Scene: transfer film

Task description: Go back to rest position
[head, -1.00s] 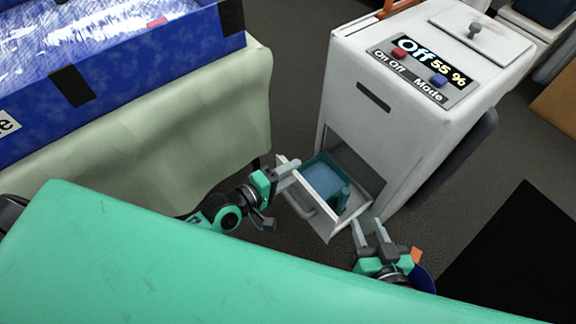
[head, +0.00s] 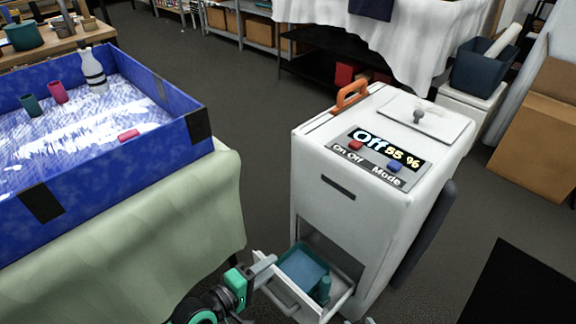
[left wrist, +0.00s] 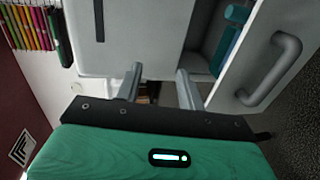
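My left gripper (head: 262,282) is low in the head view, beside the left front of the open drawer (head: 288,301). In the left wrist view its two grey fingers (left wrist: 160,84) stand apart with nothing held between them. The drawer's handle (left wrist: 272,70) shows to the right of the fingers there, apart from them. A teal container (head: 303,270) sits in the drawer. My right gripper is almost wholly below the head view; only a small grey bit shows at the bottom edge, too little to tell its state.
The white machine (head: 340,215) stands upright, its display reading "Off 55 %". A blue-walled box (head: 100,185) holding a bottle (head: 93,70) and cups is on the cloth-covered table (head: 150,240) at left. Dark floor between them is clear. Cardboard boxes (head: 540,125) stand at right.

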